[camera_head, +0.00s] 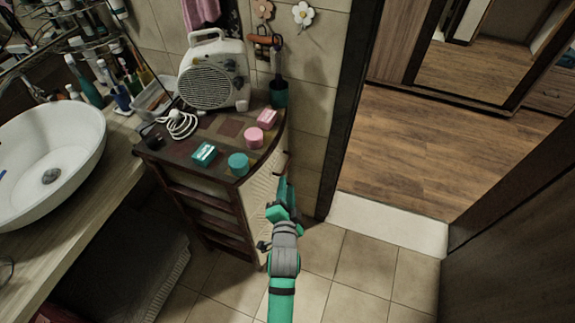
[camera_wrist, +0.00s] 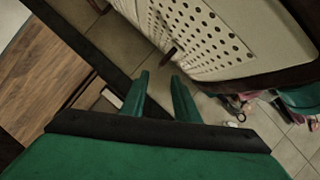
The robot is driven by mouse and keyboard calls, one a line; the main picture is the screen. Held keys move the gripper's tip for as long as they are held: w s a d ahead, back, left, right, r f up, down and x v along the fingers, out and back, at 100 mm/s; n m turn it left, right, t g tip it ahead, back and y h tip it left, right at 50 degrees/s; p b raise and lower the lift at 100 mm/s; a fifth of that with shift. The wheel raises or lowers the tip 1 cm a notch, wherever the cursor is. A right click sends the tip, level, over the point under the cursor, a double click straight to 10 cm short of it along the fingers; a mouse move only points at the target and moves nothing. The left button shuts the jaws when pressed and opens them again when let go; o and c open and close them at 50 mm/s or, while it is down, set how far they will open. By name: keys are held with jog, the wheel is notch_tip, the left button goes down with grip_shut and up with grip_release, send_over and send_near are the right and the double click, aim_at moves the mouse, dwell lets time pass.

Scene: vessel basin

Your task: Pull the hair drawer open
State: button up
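The small dark wooden cabinet (camera_head: 222,216) stands against the tiled wall, with a pale perforated front (camera_head: 261,196) facing right. The perforated front fills the upper right of the wrist view (camera_wrist: 213,32). A dark handle (camera_wrist: 168,50) sticks out from it there, just beyond the fingertips. My gripper (camera_head: 284,188) is beside the perforated front in the head view. In the wrist view its two green fingers (camera_wrist: 160,80) are apart with nothing between them, and the handle is not between them. I cannot tell which front is the hair drawer; my arm hides part of the cabinet.
A white heater (camera_head: 213,75), a teal box (camera_head: 204,153), a teal jar (camera_head: 238,164) and pink items (camera_head: 254,137) stand on the cabinet top. A basin (camera_head: 50,150) is at left. A dark door frame (camera_head: 350,110) is close at right; tiled floor (camera_head: 360,262) in front is clear.

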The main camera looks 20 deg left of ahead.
aim_at(288, 164)
jog(key=x, duration=1.1)
jog(key=shift+w, duration=0.1)
grip_shut()
